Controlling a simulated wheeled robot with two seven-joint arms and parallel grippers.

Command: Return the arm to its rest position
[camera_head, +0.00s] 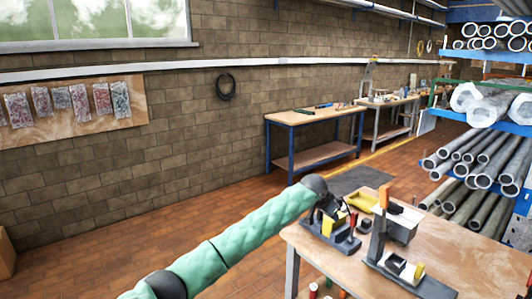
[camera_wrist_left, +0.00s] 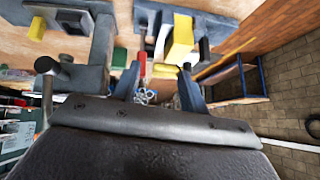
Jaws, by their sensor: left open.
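My left arm, in a green padded sleeve, reaches from the bottom left to the near workbench (camera_head: 470,262) in the head view. My left gripper (camera_head: 340,212) is at the bench's left edge, beside a dark fixture with a yellow block (camera_head: 327,226). In the left wrist view my left gripper (camera_wrist_left: 160,88) has its two fingers apart, with nothing seen held between them. The yellow block (camera_wrist_left: 180,38) and a red-handled item (camera_wrist_left: 142,66) show beyond the fingertips. Whether the fingers touch the fixture cannot be told. My right gripper is not in view.
A second fixture (camera_head: 405,275) with an orange upright (camera_head: 378,225) and a grey box (camera_head: 402,225) stand on the bench. A rack of metal pipes (camera_head: 480,165) is at the right. A blue-legged workbench (camera_head: 312,117) stands by the back wall.

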